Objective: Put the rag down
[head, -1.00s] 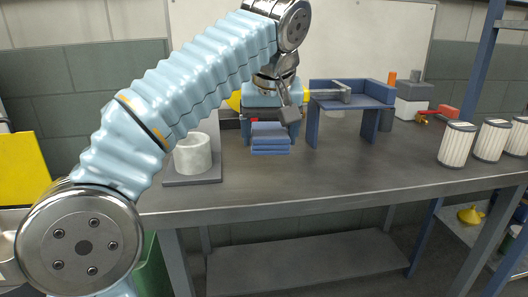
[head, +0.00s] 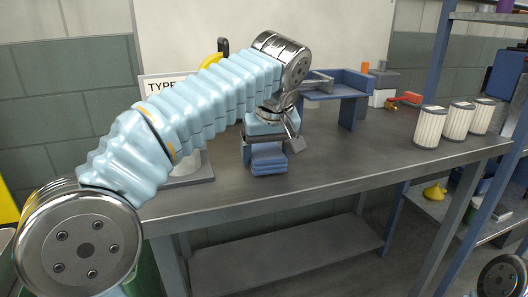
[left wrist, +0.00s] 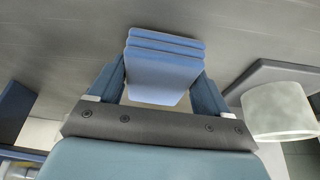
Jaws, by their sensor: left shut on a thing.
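The rag (head: 268,160) is a blue folded stack of layers. My left gripper (head: 270,148) is shut on it above the grey workbench (head: 330,160), left of the blue stand. In the left wrist view the rag (left wrist: 165,62) sits between the two blue fingers of the left gripper (left wrist: 158,88), its layered edge facing the bench. The rag is low over the bench top; I cannot tell whether it touches. My right gripper is not in view; only a joint of my right arm shows at the lower right.
A blue stand (head: 352,80) is right of the rag. White ribbed filters (head: 430,127) stand at the bench's right end. A pale cylinder (left wrist: 278,110) stands on a grey plate (left wrist: 262,72), mostly hidden by my arm in the head view. The bench front is clear.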

